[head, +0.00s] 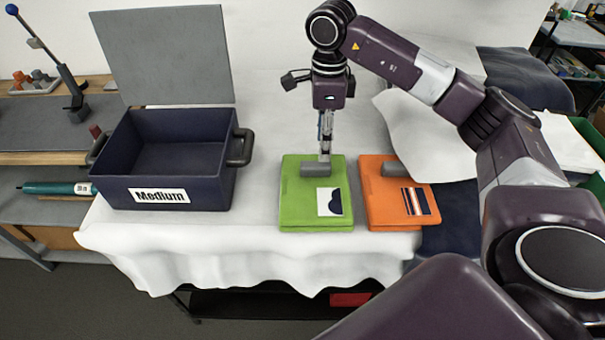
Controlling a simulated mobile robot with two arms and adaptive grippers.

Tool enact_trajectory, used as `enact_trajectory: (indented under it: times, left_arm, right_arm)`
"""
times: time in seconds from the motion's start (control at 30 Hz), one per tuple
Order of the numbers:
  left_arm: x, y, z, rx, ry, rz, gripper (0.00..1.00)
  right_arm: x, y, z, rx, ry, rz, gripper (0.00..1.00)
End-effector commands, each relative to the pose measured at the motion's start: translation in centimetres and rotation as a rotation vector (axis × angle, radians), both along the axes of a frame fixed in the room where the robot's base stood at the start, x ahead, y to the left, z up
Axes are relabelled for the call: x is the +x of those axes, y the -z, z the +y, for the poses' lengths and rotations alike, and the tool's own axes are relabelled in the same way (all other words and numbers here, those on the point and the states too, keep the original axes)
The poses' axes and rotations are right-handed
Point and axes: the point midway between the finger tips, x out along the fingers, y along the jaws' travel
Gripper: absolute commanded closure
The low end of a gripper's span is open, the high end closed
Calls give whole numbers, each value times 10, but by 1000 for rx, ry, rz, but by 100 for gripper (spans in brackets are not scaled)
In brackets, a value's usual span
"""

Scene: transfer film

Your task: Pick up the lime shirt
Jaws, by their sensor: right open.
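The lime shirt (295,200) lies folded on the white-covered table, with a dark and white print on its front and a grey cylinder-like piece (315,170) on top. My right gripper (325,155) points straight down over the upper part of the lime shirt, at the grey piece. The gripper is open; its fingers look narrow from here, and I cannot tell whether they touch the grey piece. My left gripper is not in view.
An orange folded shirt (380,210) with a similar grey piece lies close to the right of the lime one. A dark blue bin (215,185) labelled "Medium", lid raised, stands on the left. White tablecloth (190,235) is bare between bin and lime shirt.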

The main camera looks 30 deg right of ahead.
Motion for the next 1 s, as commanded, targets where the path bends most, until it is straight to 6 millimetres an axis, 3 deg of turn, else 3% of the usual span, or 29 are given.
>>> enact_trajectory:
  times: [0.07, 0.13, 0.3, 0.43, 0.6, 0.8, 0.9, 1.0]
  left_arm:
    - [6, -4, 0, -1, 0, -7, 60]
    - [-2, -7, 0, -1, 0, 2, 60]
    - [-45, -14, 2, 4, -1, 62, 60]
    - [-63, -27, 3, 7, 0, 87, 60]
    - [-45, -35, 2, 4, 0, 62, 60]
    - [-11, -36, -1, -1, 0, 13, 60]
    - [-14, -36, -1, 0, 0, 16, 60]
    - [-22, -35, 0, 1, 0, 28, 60]
  right_arm:
    - [-1, 6, -1, -2, 1, 4, 58]
    - [-1, 14, 0, -1, 1, 5, 58]
    - [1, 30, 1, 0, 0, 5, 58]
    - [5, 47, 4, 1, 0, 6, 58]
    - [6, 70, 3, 1, 0, 4, 58]
    - [7, 76, 3, 1, -1, 0, 58]
    - [7, 76, 3, 1, -1, 0, 59]
    - [7, 76, 4, 1, -1, 0, 70]
